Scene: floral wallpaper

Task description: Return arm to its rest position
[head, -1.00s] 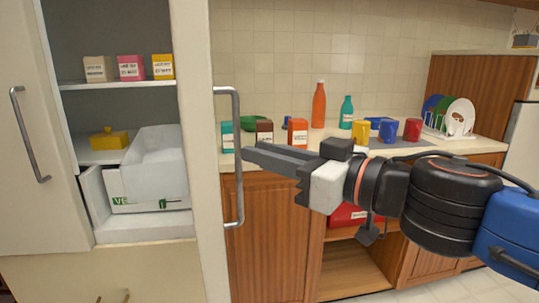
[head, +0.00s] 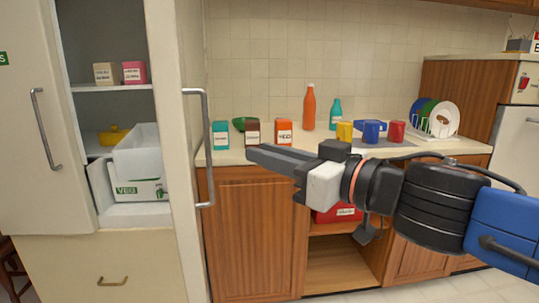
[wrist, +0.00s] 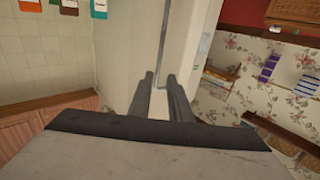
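My gripper (head: 254,152) is on the end of my arm, which reaches in from the right side of the head view and points left. It is in front of the wooden base cabinet, just right of the tall cabinet's open door (head: 190,225). In the wrist view my gripper (wrist: 159,80) shows two dark fingers with a gap between them and nothing held. The door and its metal handle (wrist: 163,30) lie beyond the fingertips; I cannot tell the exact distance.
The tall cabinet holds boxes (head: 106,73) on a shelf and a white bin (head: 136,155) lower down. The counter (head: 232,156) carries cartons, bottles, mugs and a plate rack (head: 440,120). A red item (head: 335,214) sits in the open lower shelf.

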